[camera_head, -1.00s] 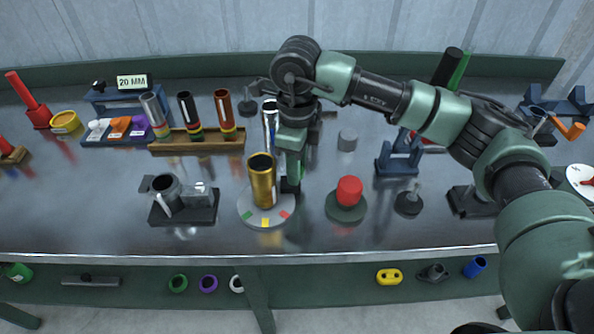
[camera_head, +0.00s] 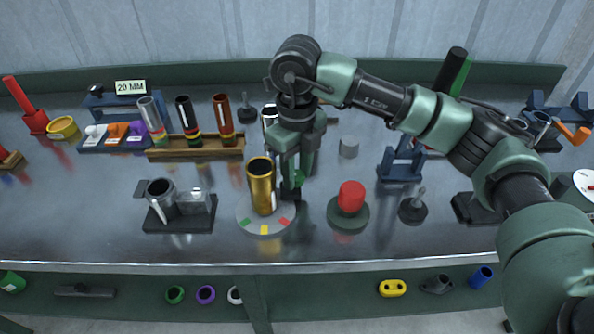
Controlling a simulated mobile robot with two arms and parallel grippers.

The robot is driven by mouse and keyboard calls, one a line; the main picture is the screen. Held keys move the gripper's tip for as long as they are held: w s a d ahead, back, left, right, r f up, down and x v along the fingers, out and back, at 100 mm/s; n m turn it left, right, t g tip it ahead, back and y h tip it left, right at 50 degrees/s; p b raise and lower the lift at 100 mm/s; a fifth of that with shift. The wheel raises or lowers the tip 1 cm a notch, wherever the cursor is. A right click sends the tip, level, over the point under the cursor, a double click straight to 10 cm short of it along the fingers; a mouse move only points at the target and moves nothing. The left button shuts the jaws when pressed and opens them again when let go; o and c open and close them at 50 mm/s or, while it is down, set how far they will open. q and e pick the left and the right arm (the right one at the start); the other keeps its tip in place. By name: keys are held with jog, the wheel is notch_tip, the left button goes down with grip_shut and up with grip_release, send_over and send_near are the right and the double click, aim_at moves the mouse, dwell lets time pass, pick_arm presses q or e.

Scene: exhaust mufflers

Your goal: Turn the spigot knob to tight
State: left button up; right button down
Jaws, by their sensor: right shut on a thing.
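The spigot knob appears to be the upright gold tube (camera_head: 261,186) with a pale stripe on its right side. It stands on a round grey dial (camera_head: 246,211) with green, yellow and red marks along its front rim. My right gripper (camera_head: 290,190) points down just behind and to the right of the gold tube, with its fingers low by the dial. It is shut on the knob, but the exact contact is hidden. The mark that the knob points to cannot be made out. My left gripper is not in view.
A red knob on a green base (camera_head: 348,219) stands right of the dial. A dark fixture with a metal cup (camera_head: 180,225) stands to the left. A wooden rack of tubes (camera_head: 196,151) is behind. The table's front edge (camera_head: 200,266) is clear.

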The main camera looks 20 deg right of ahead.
aim_at(297, 175)
jog(key=shift+r, duration=0.15)
jog(key=c, duration=1)
grip_release()
notch_tip(297, 175, up, 8)
jog(key=shift+f+b, duration=0.15)
jog(key=shift+b, duration=0.2)
